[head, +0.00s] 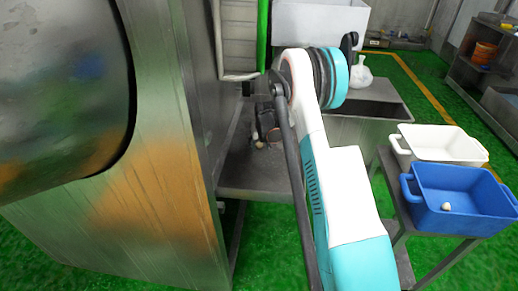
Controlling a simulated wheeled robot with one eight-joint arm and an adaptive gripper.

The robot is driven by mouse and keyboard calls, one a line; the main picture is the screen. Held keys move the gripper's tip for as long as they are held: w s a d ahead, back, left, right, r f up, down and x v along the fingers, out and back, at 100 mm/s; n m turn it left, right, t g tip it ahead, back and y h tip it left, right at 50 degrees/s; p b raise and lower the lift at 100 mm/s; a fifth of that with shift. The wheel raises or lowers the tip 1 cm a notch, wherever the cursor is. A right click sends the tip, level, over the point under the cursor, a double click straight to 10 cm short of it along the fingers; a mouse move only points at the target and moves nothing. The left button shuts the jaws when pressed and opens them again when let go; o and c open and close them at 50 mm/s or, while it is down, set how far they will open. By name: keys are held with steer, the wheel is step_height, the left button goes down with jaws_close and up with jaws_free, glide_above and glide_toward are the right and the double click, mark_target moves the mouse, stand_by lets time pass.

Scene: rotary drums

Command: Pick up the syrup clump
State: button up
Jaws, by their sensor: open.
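My gripper (263,130) is dark and small in the head view, low over a grey metal shelf (254,178) beside the machine. It is open, and its fingers are partly hidden by my own arm. A small reddish-brown piece (273,135) shows at the fingers; it may be the syrup clump, but I cannot tell for sure. I cannot tell whether the fingers touch it. A small pale lump (446,207) lies in the blue bin (462,222) at the right.
A large steel drum machine (165,190) fills the left. A white bin (440,128) stands behind the blue one on a grey stand. Green floor is free at the back right.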

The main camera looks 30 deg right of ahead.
mark_target(260, 146)
steer(key=c, duration=0.9)
steer(key=shift+r, duration=0.1)
step_height(260, 146, up, 10)
steer(key=p, duration=0.4)
